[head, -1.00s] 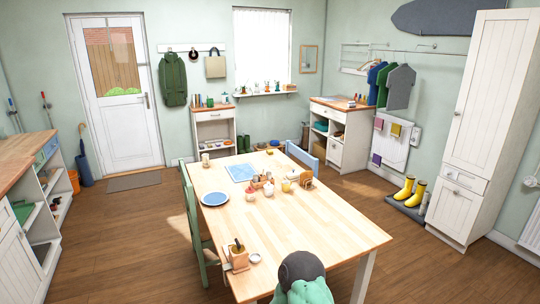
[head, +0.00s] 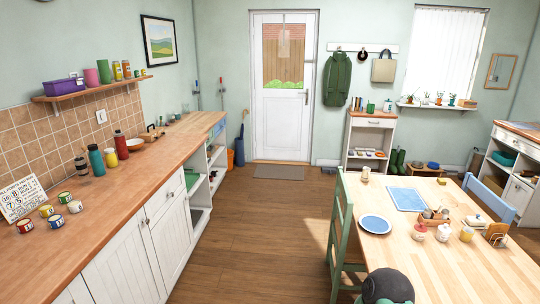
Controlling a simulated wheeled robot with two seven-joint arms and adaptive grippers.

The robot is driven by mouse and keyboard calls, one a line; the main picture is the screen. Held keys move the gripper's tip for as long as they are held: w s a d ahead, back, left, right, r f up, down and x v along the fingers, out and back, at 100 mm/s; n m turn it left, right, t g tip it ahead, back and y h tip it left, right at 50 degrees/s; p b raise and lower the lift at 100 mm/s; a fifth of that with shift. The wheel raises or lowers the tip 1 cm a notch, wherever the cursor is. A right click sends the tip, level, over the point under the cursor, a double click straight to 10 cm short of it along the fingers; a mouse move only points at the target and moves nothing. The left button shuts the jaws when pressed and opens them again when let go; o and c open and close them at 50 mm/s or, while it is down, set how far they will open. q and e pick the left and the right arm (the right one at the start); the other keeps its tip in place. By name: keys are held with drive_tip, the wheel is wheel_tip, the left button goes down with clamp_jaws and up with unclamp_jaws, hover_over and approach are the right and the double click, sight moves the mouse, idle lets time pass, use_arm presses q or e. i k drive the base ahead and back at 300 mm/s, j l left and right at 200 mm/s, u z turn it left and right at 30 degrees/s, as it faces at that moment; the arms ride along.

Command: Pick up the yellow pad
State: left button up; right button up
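I cannot make out a yellow pad for certain in the head view now. A small yellow item (head: 441,181) lies at the far side of the wooden table (head: 440,260), too small to identify. Neither of my grippers is in view.
A long wooden counter (head: 110,205) on the left holds bottles, small cups and a number card. A blue plate (head: 375,224) and blue mat (head: 407,199) lie on the table. A green chair (head: 341,235) stands beside it. Open floor (head: 255,230) lies between counter and table.

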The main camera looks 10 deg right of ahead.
sight(441, 181)
drive_tip(key=i+z, duration=0.1)
drive_tip(key=i, duration=0.55)
drive_tip(key=i+j+z, duration=0.1)
drive_tip(key=i, duration=0.55)
drive_tip(key=i+j+z, duration=0.1)
drive_tip(key=i, duration=0.5)
drive_tip(key=i+j+z, duration=0.1)
drive_tip(key=i, duration=1.9)
drive_tip(key=i+z, duration=0.15)
drive_tip(key=i, duration=0.8)
drive_tip(key=i+j+z, duration=0.15)
drive_tip(key=i, duration=0.85)
drive_tip(key=i+l+z, duration=0.15)
drive_tip(key=i+z, duration=0.6)
drive_tip(key=z, duration=0.15)
drive_tip(key=i+z, duration=0.4)
drive_tip(key=i+j+z, duration=0.25)
drive_tip(key=z, duration=0.2)
drive_tip(key=i+l+z, duration=0.15)
drive_tip(key=i+z, duration=0.8)
drive_tip(key=i+j+z, duration=0.2)
drive_tip(key=i+z, duration=0.3)
drive_tip(key=i+j+z, duration=0.35)
drive_tip(key=z, duration=0.15)
drive_tip(key=i, duration=0.05)
